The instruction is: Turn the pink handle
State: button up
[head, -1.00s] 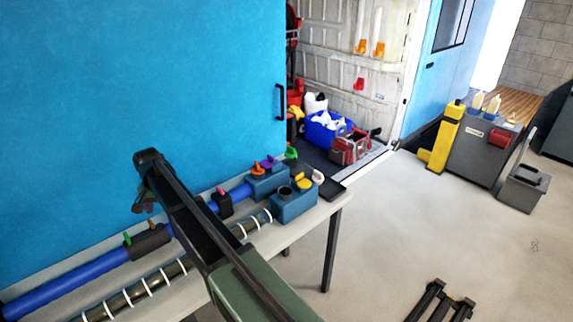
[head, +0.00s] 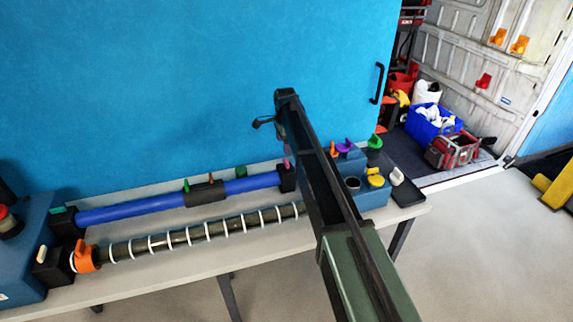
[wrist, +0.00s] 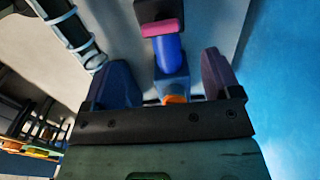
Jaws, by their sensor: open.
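The pink handle (wrist: 161,28) sits across a black block (wrist: 152,8) on the blue pipe, at the top middle of the wrist view. In the head view the pink handle (head: 287,163) stands upright at the pipe's right end, beside my dark arm. My gripper (wrist: 165,60) is open and empty, its two dark fingers apart, with the blue pipe (wrist: 168,55) showing between them. The pink handle is beyond the fingertips in the wrist view, and I see no contact.
A ribbed dark hose (head: 190,236) with white rings runs along the table's front. Blue boxes (head: 372,198) with coloured knobs stand right of my arm. A blue wall (head: 150,90) rises behind.

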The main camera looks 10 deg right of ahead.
aim_at(286, 161)
notch_tip(286, 161, down, 8)
jog(key=b, duration=0.7)
jog(key=shift+d+f, duration=0.15)
jog(key=shift+f, duration=0.1)
jog(key=shift+r, duration=0.15)
jog(key=shift+c, duration=0.2)
jog(key=c, duration=0.9)
